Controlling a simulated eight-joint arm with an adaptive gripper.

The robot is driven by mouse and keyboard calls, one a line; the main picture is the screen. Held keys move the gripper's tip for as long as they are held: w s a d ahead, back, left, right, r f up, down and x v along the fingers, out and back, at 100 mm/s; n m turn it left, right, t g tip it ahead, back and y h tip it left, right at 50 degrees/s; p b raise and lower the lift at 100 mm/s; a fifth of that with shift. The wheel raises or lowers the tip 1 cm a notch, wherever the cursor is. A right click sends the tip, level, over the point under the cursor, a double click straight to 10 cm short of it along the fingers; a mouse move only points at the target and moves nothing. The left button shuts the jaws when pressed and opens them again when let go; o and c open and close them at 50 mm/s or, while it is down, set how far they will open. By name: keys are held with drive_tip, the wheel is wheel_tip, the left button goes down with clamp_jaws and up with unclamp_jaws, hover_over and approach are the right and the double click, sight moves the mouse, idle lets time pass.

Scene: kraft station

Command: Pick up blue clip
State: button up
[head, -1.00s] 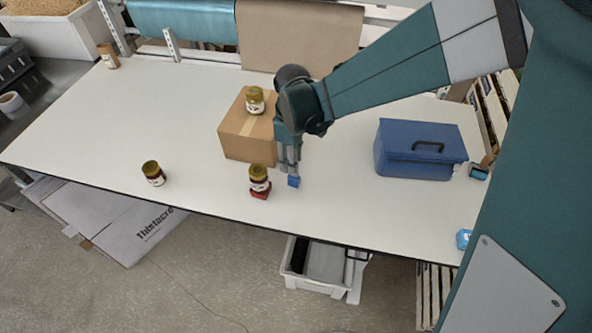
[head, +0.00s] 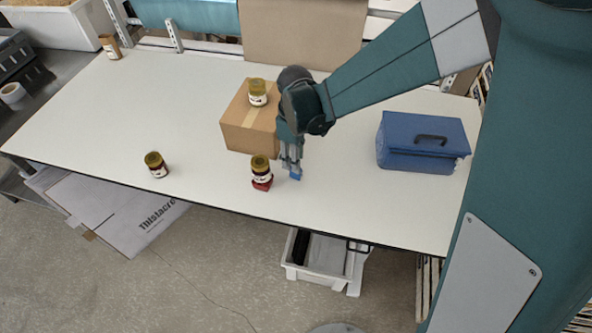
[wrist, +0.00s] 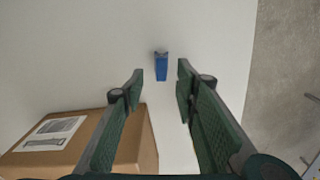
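The blue clip (head: 295,174) lies on the white table, right of the cardboard box. It also shows in the wrist view (wrist: 161,66), just beyond my fingertips and between their lines. My gripper (head: 291,167) points down close to the clip. In the wrist view my gripper (wrist: 160,72) is open, with a clear gap between the two green fingers. Neither finger is seen touching the clip. In the head view the fingers overlap part of the clip.
A cardboard box (head: 245,137) with a jar (head: 258,98) on it stands left of my gripper. A jar (head: 261,169) on a red object (head: 262,184) is nearby. Another jar (head: 157,168) stands further left. A blue toolbox (head: 420,155) stands right, with bare table between.

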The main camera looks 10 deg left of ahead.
drive_tip(key=shift+f, duration=0.1)
drive_tip(key=shift+s+d+f, duration=0.15)
drive_tip(key=shift+f, duration=2.4)
drive_tip(key=c, duration=0.8)
